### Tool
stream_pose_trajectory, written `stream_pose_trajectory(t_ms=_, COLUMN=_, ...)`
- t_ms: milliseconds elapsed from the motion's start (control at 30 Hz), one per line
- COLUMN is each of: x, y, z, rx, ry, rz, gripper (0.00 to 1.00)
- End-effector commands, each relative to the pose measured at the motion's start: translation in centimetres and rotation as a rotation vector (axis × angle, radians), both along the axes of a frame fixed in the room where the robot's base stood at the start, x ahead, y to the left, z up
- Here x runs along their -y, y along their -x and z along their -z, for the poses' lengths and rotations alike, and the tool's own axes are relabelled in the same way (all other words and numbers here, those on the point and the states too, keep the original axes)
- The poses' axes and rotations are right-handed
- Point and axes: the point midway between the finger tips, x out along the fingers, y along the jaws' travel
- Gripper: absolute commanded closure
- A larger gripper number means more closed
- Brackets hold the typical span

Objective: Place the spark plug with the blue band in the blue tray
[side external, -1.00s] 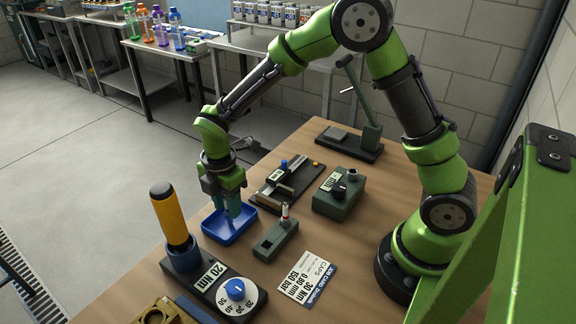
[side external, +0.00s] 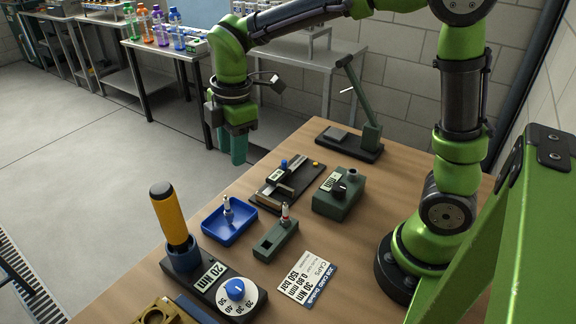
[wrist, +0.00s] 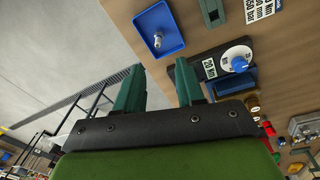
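The blue tray (side external: 214,232) lies on the bench, and a small pale spark plug (side external: 227,206) is in it. Its band is too small to tell clearly. In the wrist view the tray (wrist: 176,22) shows at the top with the plug (wrist: 157,40) in it. My gripper (side external: 231,156) hangs well above and behind the tray, clear of it. Its two green fingers (wrist: 158,68) are apart with nothing between them. A second spark plug with a red band (side external: 285,213) stands upright in the green holder (side external: 270,245).
A torque tester with a dial (side external: 235,290) and a yellow-handled tool (side external: 169,213) stand in front of the tray. A black fixture (side external: 290,182), a green box with a knob (side external: 338,197) and a lever press (side external: 350,140) are behind. A printed job card (side external: 308,277) lies at right.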

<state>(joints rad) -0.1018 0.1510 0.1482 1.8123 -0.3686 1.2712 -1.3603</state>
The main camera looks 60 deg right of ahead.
Motion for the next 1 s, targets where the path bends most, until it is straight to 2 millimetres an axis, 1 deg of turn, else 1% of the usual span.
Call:
stream_pose_trajectory(t_ms=33, x=0.9, y=1.4, z=-1.5, rx=0.045, ry=-0.028, rz=0.129, gripper=0.62)
stream_pose_trajectory(t_ms=100, x=2.0, y=3.5, z=-2.9, rx=0.098, ry=-0.087, rz=0.341, gripper=0.62)
stream_pose_trajectory(t_ms=167, x=2.9, y=5.2, z=-3.8, rx=0.142, ry=-0.149, rz=0.524, gripper=0.62)
stream_pose_trajectory(t_ms=200, x=3.4, y=6.4, z=-4.3, rx=0.168, ry=-0.197, rz=0.646, gripper=0.62)
stream_pose_trajectory(t_ms=300, x=4.5, y=9.3, z=-5.1, rx=0.219, ry=-0.33, rz=0.937, gripper=0.62)
stream_pose_trajectory(t_ms=400, x=5.3, y=11.6, z=-5.3, rx=0.246, ry=-0.465, rz=1.181, gripper=0.62)
stream_pose_trajectory(t_ms=500, x=5.7, y=13.2, z=-5.1, rx=0.251, ry=-0.579, rz=1.359, gripper=0.62)
stream_pose_trajectory(t_ms=600, x=6.0, y=14.0, z=-4.9, rx=0.249, ry=-0.652, rz=1.468, gripper=0.62)
stream_pose_trajectory(t_ms=700, x=6.1, y=14.4, z=-4.8, rx=0.246, ry=-0.684, rz=1.514, gripper=0.62)
stream_pose_trajectory(t_ms=1000, x=6.1, y=14.4, z=-4.8, rx=0.244, ry=-0.687, rz=1.522, gripper=0.62)
